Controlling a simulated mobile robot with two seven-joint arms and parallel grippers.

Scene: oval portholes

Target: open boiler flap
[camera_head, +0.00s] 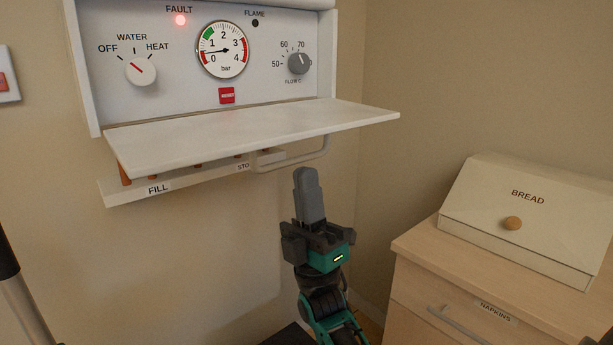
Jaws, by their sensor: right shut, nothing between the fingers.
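The boiler flap (240,136) is a white panel that is folded down and sticks out roughly level below the boiler's control panel (180,83). A pale handle (318,153) hangs under its right part. My right gripper (305,175) is below the flap's right part, pointing up, with its fingers shut and nothing held. Its fingertips are a little below the handle in the picture; the exact distance in depth cannot be told. My left gripper is not in view.
The control panel shows a lit red fault lamp (180,20), a gauge (223,50), two knobs and a red button (227,96). A rail (180,184) marked FILL is under the flap. A bread box (530,215) stands on a wooden cabinet (420,245) at right.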

